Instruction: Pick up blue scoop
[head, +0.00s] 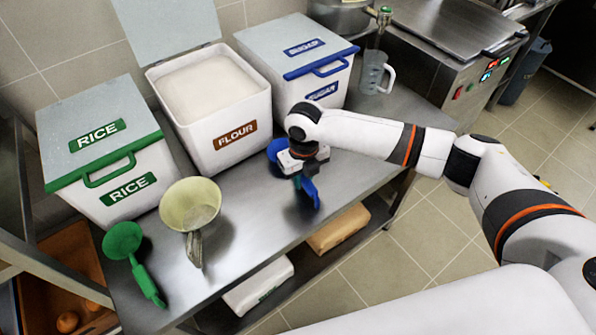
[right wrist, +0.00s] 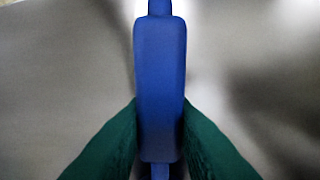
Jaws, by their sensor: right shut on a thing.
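The blue scoop (head: 311,192) is in front of the flour and sugar bins in the head view. Part of its bowl (head: 276,150) shows behind my right gripper, and its handle points toward the front edge of the table. My right gripper (head: 299,178) is shut on the handle. In the right wrist view the blue handle (right wrist: 159,85) stands upright in the picture between the two green fingers, which touch it on both sides. The gripper hides the middle of the scoop. I cannot tell whether the scoop touches the table. My left gripper is not in view.
A green scoop (head: 124,241) and a pale yellow sieve or scoop (head: 190,205) lie at the left of the steel table (head: 250,205). Behind stand the rice bin (head: 105,150), the open flour bin (head: 215,105) and the sugar bin (head: 295,50). A clear jug (head: 374,72) stands at the back right.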

